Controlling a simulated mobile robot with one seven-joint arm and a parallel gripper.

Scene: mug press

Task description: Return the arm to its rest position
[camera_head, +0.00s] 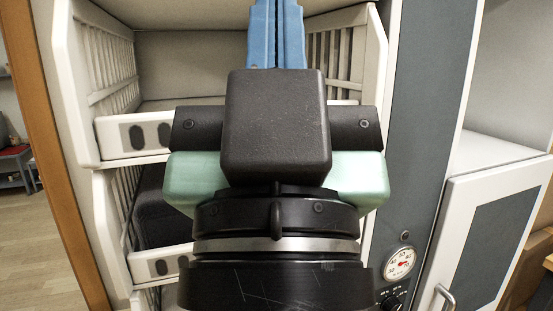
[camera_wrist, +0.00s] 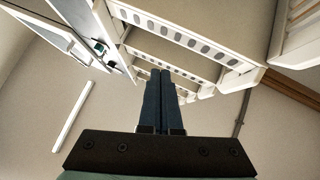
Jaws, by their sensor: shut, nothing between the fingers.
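My gripper (camera_head: 276,38) is raised in the middle of the head view, in front of a white rack. Its two blue fingers lie side by side, pressed together and pointing up out of the picture. The fingers also show in the wrist view (camera_wrist: 159,100), shut with nothing between them. The dark wrist block hides the middle of the rack. No mug is in view.
The white slatted rack (camera_head: 128,136) has stacked shelves close around my gripper. A grey panel with a dial (camera_head: 400,262) stands to its right. A white cabinet door (camera_head: 490,235) is further right. Open wooden floor (camera_head: 33,230) shows at far left.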

